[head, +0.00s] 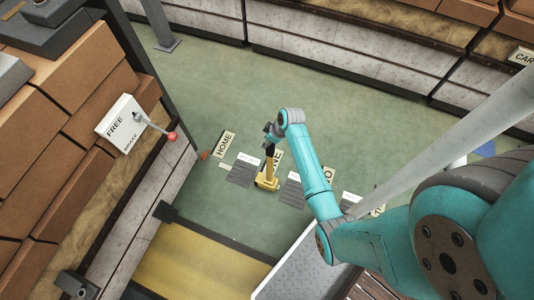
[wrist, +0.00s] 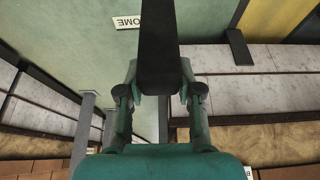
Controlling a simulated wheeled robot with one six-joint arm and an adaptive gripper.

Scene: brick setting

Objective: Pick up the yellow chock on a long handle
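The yellow chock (head: 267,182) is low over the green floor in the head view, among grey mats and labels. I cannot tell whether it touches the floor. Its long handle rises from it, yellow below and dark at the top. My gripper (head: 270,136) is at the handle's upper end. In the wrist view the dark handle (wrist: 160,45) runs between the two fingers of my gripper (wrist: 160,82), with a finger pad against each side. The chock itself is hidden in the wrist view.
Grey mats (head: 243,172) and a HOME label (head: 225,143) lie beside the chock. A FREE/BRAKE box (head: 119,124) with a red-knobbed lever (head: 172,136) is on the left brick wall. A yellow floor area (head: 190,268) lies in front. Open green floor (head: 330,85) lies behind.

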